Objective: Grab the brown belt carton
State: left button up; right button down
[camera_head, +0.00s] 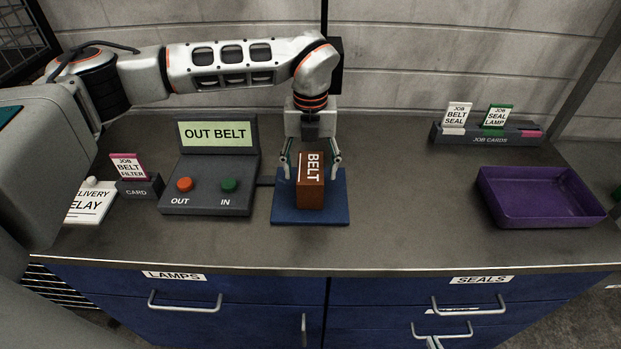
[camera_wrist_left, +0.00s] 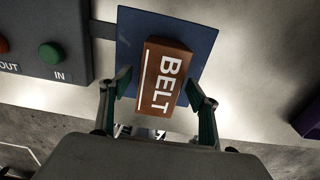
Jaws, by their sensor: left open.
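The brown carton marked BELT (camera_head: 311,183) stands on a blue square pad (camera_head: 283,213) in the middle of the counter. It also shows in the left wrist view (camera_wrist_left: 165,78), on the blue pad (camera_wrist_left: 198,40). My left gripper (camera_head: 311,165) points down over the carton, with one finger on each side of it. In the left wrist view my left gripper (camera_wrist_left: 160,95) is open, its green-padded fingers beside the carton's near part. A gap shows at the right finger; contact at the left finger is hard to tell. My right gripper is not in view.
A control box (camera_head: 210,170) reading OUT BELT, with OUT and IN buttons, stands left of the pad. A purple tray (camera_head: 540,215) and a job card rack (camera_head: 487,137) are at the right. A card holder (camera_head: 140,187) is at the left. Counter right of the pad is clear.

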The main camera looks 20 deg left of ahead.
pick_arm(q)
jog(key=c, duration=1.6)
jog(key=shift+r, duration=0.1)
